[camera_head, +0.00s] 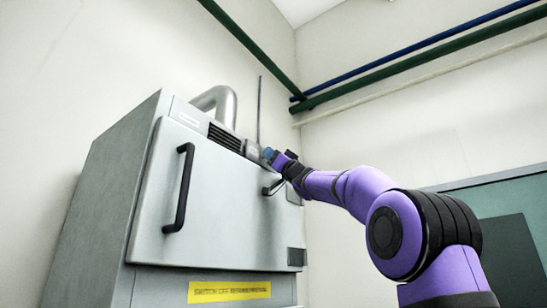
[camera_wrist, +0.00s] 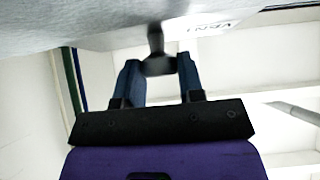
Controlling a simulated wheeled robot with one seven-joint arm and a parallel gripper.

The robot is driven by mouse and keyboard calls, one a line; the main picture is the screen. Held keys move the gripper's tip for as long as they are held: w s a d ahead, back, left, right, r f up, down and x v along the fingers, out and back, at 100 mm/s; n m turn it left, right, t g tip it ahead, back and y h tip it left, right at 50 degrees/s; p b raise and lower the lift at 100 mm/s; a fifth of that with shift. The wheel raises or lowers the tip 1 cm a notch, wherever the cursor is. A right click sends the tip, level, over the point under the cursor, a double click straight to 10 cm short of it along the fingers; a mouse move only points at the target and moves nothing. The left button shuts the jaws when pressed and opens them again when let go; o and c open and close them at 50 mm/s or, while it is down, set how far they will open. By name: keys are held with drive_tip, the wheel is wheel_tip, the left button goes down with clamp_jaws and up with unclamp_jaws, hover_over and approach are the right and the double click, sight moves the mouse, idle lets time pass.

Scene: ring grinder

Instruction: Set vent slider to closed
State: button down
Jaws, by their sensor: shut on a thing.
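The vent slider's dark knob (camera_wrist: 157,60) sticks out from the grey machine face in the wrist view. My gripper (camera_wrist: 158,68) is shut on this knob, with one blue finger on each side of it. A label reading "VENT" (camera_wrist: 215,27) shows upside down on the face beside it. In the head view my gripper (camera_head: 268,154) is at the upper right of the machine's front, right of the dark slatted vent grille (camera_head: 225,138). The knob is too small and covered there to make out, so I cannot tell the slider's position.
The grey machine cabinet (camera_head: 200,210) has a long black door handle (camera_head: 181,188) at left and a smaller handle (camera_head: 272,188) just below my gripper. A yellow warning label (camera_head: 229,291) is below the door. Pipes (camera_head: 420,65) run along the wall, clear of my arm.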

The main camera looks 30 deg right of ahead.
drive_tip(key=s+a, duration=0.2)
drive_tip(key=a, duration=0.5)
drive_tip(key=s+a, duration=0.3)
drive_tip(key=a, duration=0.5)
drive_tip(key=shift+s, duration=0.2)
drive_tip(key=shift+a, duration=0.1)
drive_tip(key=c, duration=0.8)
unclamp_jaws()
drive_tip(key=shift+s+a, duration=0.1)
drive_tip(key=v, duration=1)
drive_tip(key=shift+s+f, duration=0.25)
drive_tip(key=shift+f, duration=0.05)
